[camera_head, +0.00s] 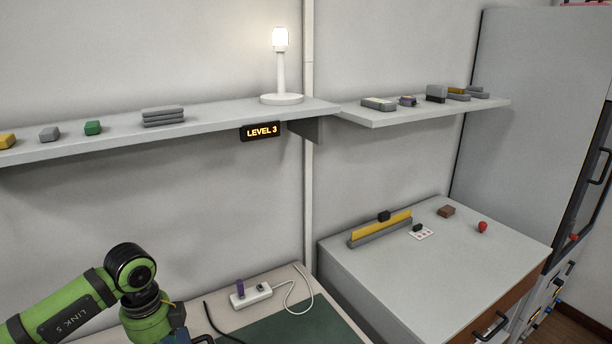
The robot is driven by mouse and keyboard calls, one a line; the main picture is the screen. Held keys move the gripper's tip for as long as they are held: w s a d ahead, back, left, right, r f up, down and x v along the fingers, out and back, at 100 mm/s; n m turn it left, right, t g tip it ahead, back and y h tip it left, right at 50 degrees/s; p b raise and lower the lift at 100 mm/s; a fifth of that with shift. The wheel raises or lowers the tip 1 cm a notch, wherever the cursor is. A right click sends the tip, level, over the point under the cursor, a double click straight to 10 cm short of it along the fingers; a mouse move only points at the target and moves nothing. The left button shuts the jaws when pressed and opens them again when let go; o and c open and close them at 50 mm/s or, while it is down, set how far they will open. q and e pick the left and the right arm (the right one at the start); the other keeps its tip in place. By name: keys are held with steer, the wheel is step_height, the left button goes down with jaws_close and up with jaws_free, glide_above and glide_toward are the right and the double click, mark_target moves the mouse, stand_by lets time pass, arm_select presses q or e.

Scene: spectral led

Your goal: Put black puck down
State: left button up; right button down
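A small black block (384,216) sits on top of a yellow and grey bar (380,229) on the grey cabinet top. A second small black piece (417,227) lies at the edge of a white card with red marks (424,235), just right of the bar. I cannot tell which of the two, if either, is the black puck. My green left arm comes in at the lower left and bends down out of the picture, so its gripper is not visible. My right arm and gripper are out of view.
The grey cabinet top (453,272) is bare toward the front; a brown block (446,211) and red object (483,227) stand right. A power strip (250,295) with a white cable lies on the lower desk. Wall shelves hold a lit lamp (281,65) and several small blocks.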

arm_select(q)
steer(key=m, duration=0.2)
steer(key=d+m, duration=0.1)
steer(key=m, duration=0.1)
steer(key=s+d+r+m, duration=0.1)
steer(key=m, duration=0.1)
steer(key=shift+m, duration=0.3)
steer(key=m, duration=0.2)
steer(key=d+m, duration=0.1)
steer(key=m, duration=0.1)
steer(key=s+m, duration=0.1)
steer(key=m, duration=0.1)
steer(key=shift+d+r, duration=0.2)
steer(key=shift+r, duration=0.15)
steer(key=s+d+r+n, duration=0.2)
steer(key=s+d+n, duration=0.1)
steer(key=n, duration=1.4)
steer(key=s+d+r+n, duration=0.2)
steer(key=s+d+n, duration=0.1)
steer(key=n, duration=1.4)
steer(key=shift+s+d+r+n, duration=0.15)
steer(key=shift+s+d+n, duration=0.1)
steer(key=shift+s+n, duration=0.25)
